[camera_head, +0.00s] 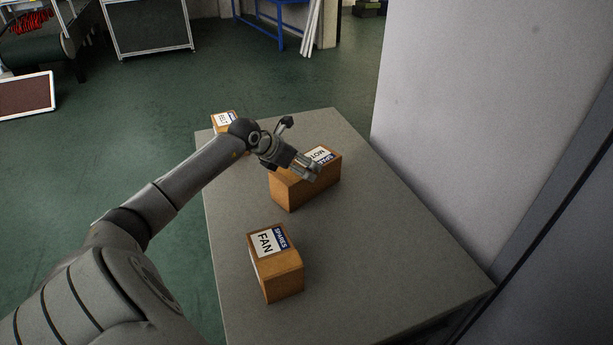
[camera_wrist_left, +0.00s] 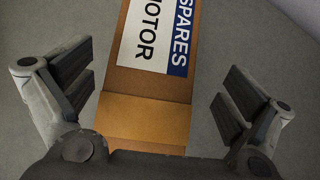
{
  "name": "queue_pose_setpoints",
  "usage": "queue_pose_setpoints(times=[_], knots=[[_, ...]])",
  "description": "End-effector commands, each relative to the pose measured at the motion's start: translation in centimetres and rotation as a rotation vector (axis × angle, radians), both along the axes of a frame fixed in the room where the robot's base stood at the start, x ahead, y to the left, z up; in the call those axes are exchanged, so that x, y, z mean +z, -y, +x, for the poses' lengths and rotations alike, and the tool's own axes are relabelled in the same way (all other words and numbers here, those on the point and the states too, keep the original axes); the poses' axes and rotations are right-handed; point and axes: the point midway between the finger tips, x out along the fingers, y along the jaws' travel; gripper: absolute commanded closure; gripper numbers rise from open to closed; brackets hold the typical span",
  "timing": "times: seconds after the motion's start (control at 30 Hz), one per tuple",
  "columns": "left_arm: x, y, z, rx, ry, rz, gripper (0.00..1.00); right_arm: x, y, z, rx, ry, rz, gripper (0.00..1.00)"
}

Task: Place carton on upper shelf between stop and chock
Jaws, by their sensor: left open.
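A brown carton labelled SPARES MOTOR (camera_head: 292,190) lies on the grey table in the head view. It also fills the middle of the left wrist view (camera_wrist_left: 146,112), its label facing the camera. My left gripper (camera_head: 312,168) is over this carton in the head view. In the left wrist view its two fingers (camera_wrist_left: 158,88) are spread wide, one on each side of the carton with gaps to it. Nothing is held. A carton labelled FAN (camera_head: 282,277) stands nearer on the table. My right gripper is not seen. No shelf, stop or chock can be made out.
The grey table (camera_head: 370,290) has bare top to the right of the cartons. A third carton (camera_head: 224,120) stands at its far left corner, partly hidden by my arm. A tall pale panel (camera_head: 480,110) rises along the right. Green floor lies left.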

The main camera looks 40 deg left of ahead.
Motion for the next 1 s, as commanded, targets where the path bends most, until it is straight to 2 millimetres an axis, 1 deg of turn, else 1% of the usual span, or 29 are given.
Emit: queue_pose_setpoints(times=[0.17,0.37,0.5,0.63,0.87,1.0], knots=[[-0.6,-0.1,0.6,0.001,0.001,-0.003,0.0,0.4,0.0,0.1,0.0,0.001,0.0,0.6],[-2.7,-0.4,1.9,0.001,-0.001,-0.005,0.0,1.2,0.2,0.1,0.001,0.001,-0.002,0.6],[-3.7,-0.4,3.0,0.001,0.002,-0.002,0.0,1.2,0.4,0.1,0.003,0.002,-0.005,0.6],[-4.2,-0.3,3.4,-0.001,0.0,-0.001,0.0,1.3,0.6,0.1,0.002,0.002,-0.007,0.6],[-4.3,-0.4,3.4,-0.001,-0.001,0.001,0.0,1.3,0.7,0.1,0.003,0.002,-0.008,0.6],[-4.3,-0.4,3.4,-0.001,-0.001,0.001,0.17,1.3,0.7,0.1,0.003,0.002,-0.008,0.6]])
